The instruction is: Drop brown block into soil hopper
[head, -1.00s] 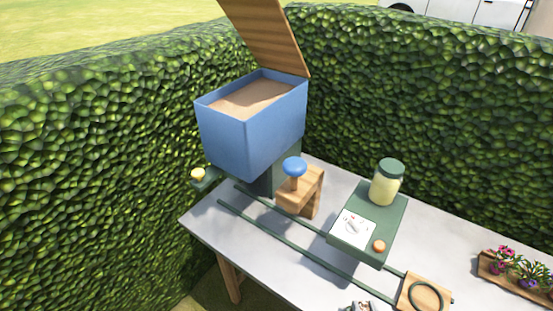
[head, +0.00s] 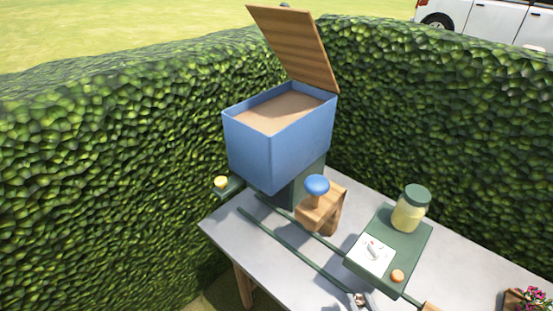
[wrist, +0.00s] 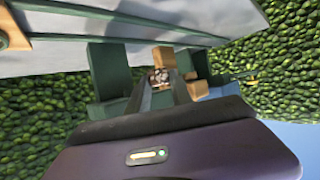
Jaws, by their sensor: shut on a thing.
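The blue soil hopper (head: 275,150) stands on a green post at the far left of the table, brown soil filling it near the rim. Its wooden lid (head: 297,48) is swung up, leaving the top open. My gripper (head: 364,299) is at the bottom edge of the head view, in front of the green panel and well to the lower right of the hopper. In the wrist view, a small speckled brown block (wrist: 161,76) sits between my fingertips, which are shut on it. The block is small and partly hidden by the fingers.
A wooden stand with a blue knob (head: 317,185) is in front of the hopper. A green panel (head: 416,250) carries a jar (head: 409,212) and an orange button (head: 397,276). Green rails (head: 290,247) cross the grey table. A hedge (head: 120,150) closes the back and left.

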